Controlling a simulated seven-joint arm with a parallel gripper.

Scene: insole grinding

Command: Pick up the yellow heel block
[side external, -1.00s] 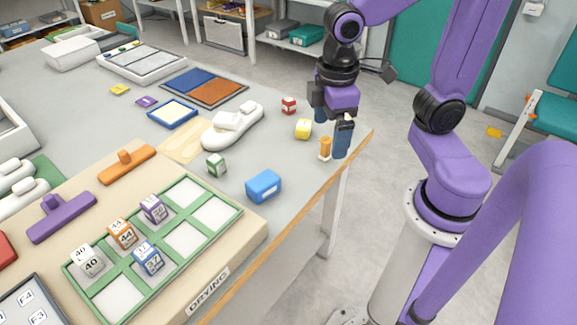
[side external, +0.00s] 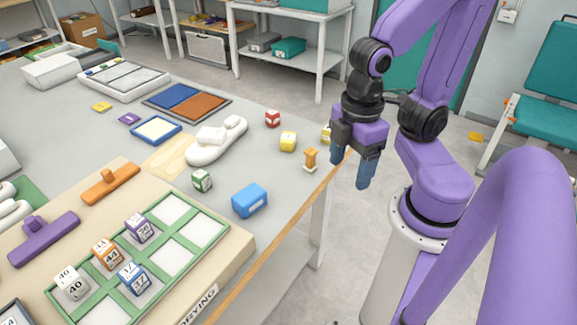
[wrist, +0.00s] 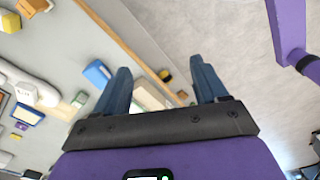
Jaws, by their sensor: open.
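A yellow cube-like block (side external: 288,141) stands on the grey table near its right edge. A second yellow block (side external: 326,133) shows only partly, behind my gripper's left side; I cannot tell which of the two is the heel block. My gripper (side external: 352,170) points down with its dark blue fingers apart and empty, at the table's right edge and partly beyond it. It is to the right of both yellow blocks and apart from the first.
An orange-and-white piece (side external: 310,160) stands at the table edge, left of my fingers. A red block (side external: 272,119), a white shoe form (side external: 217,140), a green-and-white block (side external: 202,181) and a blue block (side external: 250,200) stand nearby. A drying rack (side external: 190,262) lies in front.

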